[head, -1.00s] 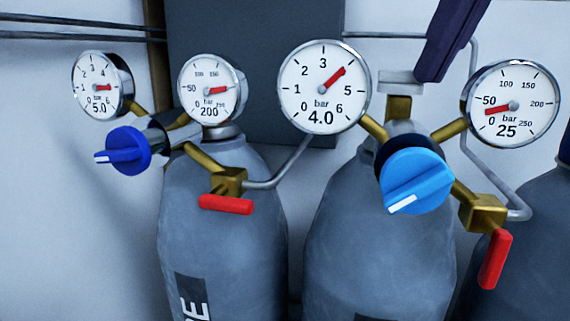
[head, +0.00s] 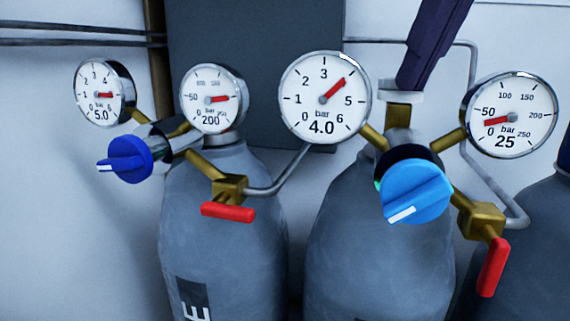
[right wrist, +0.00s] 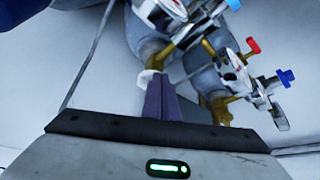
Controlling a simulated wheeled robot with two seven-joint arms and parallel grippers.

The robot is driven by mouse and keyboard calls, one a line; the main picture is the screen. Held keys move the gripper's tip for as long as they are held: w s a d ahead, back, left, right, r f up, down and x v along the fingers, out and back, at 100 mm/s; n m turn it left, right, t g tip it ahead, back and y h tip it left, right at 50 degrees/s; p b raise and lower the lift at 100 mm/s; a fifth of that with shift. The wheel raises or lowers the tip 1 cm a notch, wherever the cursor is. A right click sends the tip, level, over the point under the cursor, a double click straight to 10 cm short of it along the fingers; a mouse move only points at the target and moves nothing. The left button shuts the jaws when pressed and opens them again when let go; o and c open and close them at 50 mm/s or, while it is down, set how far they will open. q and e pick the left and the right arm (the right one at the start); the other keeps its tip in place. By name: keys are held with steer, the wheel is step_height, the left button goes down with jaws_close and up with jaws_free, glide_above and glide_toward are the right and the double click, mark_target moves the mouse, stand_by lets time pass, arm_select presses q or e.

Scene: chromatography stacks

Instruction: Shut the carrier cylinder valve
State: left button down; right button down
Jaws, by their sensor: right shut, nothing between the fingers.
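The middle grey cylinder (head: 375,235) has a pale valve handle (head: 390,97) on its brass neck, above a light blue regulator knob (head: 416,192). My right gripper (head: 410,86) comes down from the top with its dark purple fingers shut and empty. The fingertips overlap the handle's right part; I cannot tell whether they touch. In the right wrist view the shut fingers (right wrist: 161,100) lie beside the pale handle (right wrist: 147,78). The left cylinder (head: 225,255) has a partly visible label ending in E. No readable label shows which cylinder is the carrier. My left gripper is not in view.
Gauges reading 4.0 (head: 325,97) and 25 (head: 511,115) flank the middle valve. A red lever (head: 492,267) hangs at the lower right; another red lever (head: 227,212) lies level on the left. A dark blue knob (head: 130,160) and a thin grey pipe (head: 473,75) are nearby.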

steer(key=shift+s, duration=0.1)
stand_by(0.5)
step_height(320, 180, up, 6)
steer(key=shift+s, duration=0.3)
stand_by(0.4)
